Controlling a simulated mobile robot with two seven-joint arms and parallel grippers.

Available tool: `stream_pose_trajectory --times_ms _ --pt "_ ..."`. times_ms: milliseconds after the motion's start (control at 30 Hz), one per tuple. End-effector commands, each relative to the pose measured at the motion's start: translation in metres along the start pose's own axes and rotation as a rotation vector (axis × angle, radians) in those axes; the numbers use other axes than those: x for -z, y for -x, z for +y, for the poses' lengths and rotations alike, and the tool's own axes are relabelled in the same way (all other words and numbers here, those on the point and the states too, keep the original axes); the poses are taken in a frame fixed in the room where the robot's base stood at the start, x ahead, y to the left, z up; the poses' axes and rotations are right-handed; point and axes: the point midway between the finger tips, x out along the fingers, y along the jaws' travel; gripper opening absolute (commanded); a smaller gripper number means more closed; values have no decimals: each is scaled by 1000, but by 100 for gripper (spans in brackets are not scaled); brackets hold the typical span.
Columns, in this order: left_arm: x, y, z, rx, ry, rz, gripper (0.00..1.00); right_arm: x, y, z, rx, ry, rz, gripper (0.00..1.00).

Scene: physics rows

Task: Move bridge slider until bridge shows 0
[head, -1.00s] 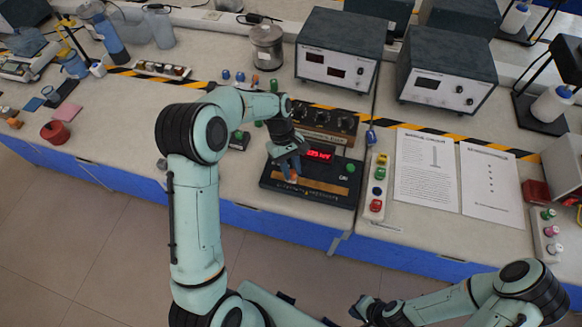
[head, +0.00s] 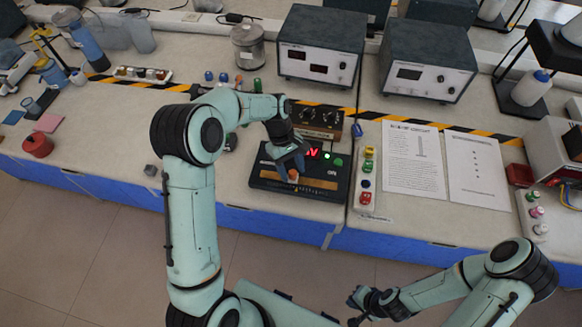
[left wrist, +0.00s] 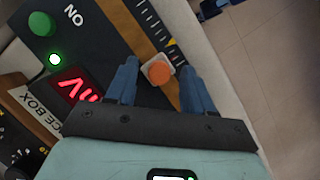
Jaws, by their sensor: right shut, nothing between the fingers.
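The bridge (head: 318,187) is a black box with a red display (head: 312,152), a green ON button and a lit green lamp. The slider's orange knob (left wrist: 158,73) sits on a pale base on the brown track (left wrist: 128,28), near a yellow pointer by the scale. My left gripper (head: 292,174) is over it; in the left wrist view its blue fingers (left wrist: 159,76) stand apart on either side of the knob, with small gaps. The display shows only "V" clearly; its number is hidden or cut off. My right gripper (head: 354,304) is shut and empty, off the bench front.
A resistance box (head: 318,120) stands just behind the bridge. A strip of coloured terminals (head: 367,180) and a paper sheet (head: 414,158) lie to its right. Two meter boxes (head: 320,50) stand behind. The bench front left of the bridge is mostly clear.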

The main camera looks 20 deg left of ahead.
Motion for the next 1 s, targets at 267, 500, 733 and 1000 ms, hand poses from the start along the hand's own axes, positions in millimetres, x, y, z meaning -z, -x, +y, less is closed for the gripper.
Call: stream_pose_trajectory --times_ms 267,500,733,1000 --pt "0 16 1 -4 -1 3 52 2 2 -1 1 1 2 0" --pt "0 69 2 -6 -1 5 52 9 11 -7 4 4 12 0" --pt "0 114 2 -5 0 4 52 17 20 -13 8 8 22 0" --pt "0 134 0 -1 0 1 52 21 24 -16 9 10 27 0"
